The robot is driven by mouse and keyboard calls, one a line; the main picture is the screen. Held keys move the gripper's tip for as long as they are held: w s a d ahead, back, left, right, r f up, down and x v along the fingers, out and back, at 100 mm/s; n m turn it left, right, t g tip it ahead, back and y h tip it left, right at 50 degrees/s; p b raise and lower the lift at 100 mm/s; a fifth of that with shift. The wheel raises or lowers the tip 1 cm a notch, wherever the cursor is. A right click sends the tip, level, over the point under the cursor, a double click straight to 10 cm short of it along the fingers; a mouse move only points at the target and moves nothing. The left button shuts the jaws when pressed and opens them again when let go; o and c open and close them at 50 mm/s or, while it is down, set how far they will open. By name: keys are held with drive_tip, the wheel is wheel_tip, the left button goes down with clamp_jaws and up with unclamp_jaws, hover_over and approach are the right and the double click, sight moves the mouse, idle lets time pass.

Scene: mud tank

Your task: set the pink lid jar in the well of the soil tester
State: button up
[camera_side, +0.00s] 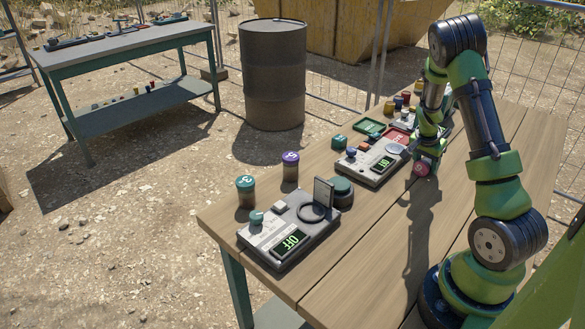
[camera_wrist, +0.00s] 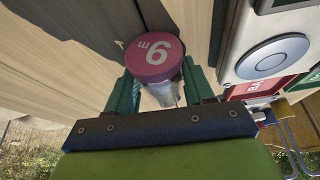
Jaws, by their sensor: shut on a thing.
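The pink lid jar (camera_wrist: 155,58) is between the fingers of my gripper (camera_wrist: 157,88) in the wrist view. Its lid bears white marks, and its clear body shows below the lid. In the side view the jar (camera_side: 421,169) hangs at the end of my gripper (camera_side: 425,155), over the table's right part. A grey device (camera_side: 272,247) with a black-rimmed round well (camera_side: 312,212), a raised flap and a lit green display stands at the near left; it looks like the soil tester. The well looks empty. My gripper is well behind and right of it.
A second grey device (camera_side: 365,170) with a round pale plate (camera_side: 396,148) stands beside my gripper. Teal jar (camera_side: 246,190) and purple jar (camera_side: 290,165) stand behind the near device. A dark teal round thing (camera_side: 343,190) touches or nears its right side. The wooden table's (camera_side: 370,265) front is clear.

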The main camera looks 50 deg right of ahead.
sight(427, 161)
drive_tip(key=shift+r, duration=0.55)
drive_tip(key=v, duration=0.2)
drive_tip(key=shift+s+r, duration=0.25)
drive_tip(key=shift+r, duration=0.2)
drive_tip(key=s+a, duration=0.2)
drive_tip(key=a, duration=0.1)
drive_tip(key=s+a, duration=0.2)
drive_tip(key=a, duration=0.2)
drive_tip(key=s+a+r, duration=0.1)
drive_tip(key=s+a, duration=0.2)
drive_tip(key=shift+a, duration=0.3)
drive_tip(key=shift+s+a+r, duration=0.1)
drive_tip(key=shift+s+a, duration=0.55)
drive_tip(key=shift+a, duration=0.15)
drive_tip(key=shift+s+a, duration=0.1)
